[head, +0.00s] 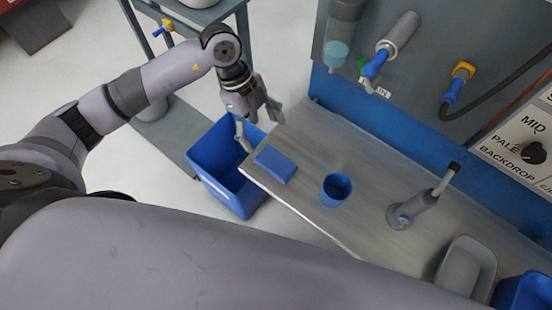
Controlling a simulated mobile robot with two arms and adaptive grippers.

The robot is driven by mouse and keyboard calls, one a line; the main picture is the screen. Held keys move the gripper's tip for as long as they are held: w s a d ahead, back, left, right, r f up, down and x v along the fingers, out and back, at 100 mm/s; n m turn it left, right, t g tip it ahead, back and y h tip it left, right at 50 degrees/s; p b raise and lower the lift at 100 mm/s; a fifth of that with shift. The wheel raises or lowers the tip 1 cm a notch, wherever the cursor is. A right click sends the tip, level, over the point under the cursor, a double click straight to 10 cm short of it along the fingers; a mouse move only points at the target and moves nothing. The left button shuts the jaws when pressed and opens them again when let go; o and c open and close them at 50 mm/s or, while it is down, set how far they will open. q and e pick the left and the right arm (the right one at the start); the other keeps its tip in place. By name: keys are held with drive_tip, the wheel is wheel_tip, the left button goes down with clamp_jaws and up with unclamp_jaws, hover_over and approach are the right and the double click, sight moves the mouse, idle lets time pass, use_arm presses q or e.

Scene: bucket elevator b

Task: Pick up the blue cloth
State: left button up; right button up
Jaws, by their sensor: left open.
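The blue cloth (275,164) looks like a flat folded rectangle. It lies on the left end of the metal bench top, near the edge. My left gripper (259,130) points down and is open and empty. In the picture it is just above and left of the cloth, apart from it, over the area where the bench end meets a blue bin. My right gripper does not show.
A blue cup (336,189) stands on the metal bench (330,152) right of the cloth. A blue bin (212,183) stands below the bench's left end. A grey spout fixture (405,212) and a grey tray (466,268) are further right. A wall panel with valves (425,50) rises behind.

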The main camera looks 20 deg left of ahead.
use_arm(q)
drive_tip(key=p, duration=0.1)
hover_over(275, 160)
drive_tip(key=a, duration=0.1)
drive_tip(key=f, duration=0.5)
drive_tip(key=shift+w+a+f, duration=0.2)
drive_tip(key=shift+w+f, duration=0.05)
drive_tip(key=shift+f, duration=0.05)
drive_tip(key=x, duration=0.1)
drive_tip(key=p+x, duration=0.1)
drive_tip(key=x, duration=0.2)
drive_tip(key=shift+a+f+p, duration=0.2)
drive_tip(key=shift+f+p, duration=0.05)
drive_tip(key=shift+p, duration=0.05)
drive_tip(key=shift+d+f, duration=0.15)
drive_tip(key=shift+f, duration=0.35)
drive_tip(key=shift+c, duration=0.6)
drive_tip(key=c, duration=1.1)
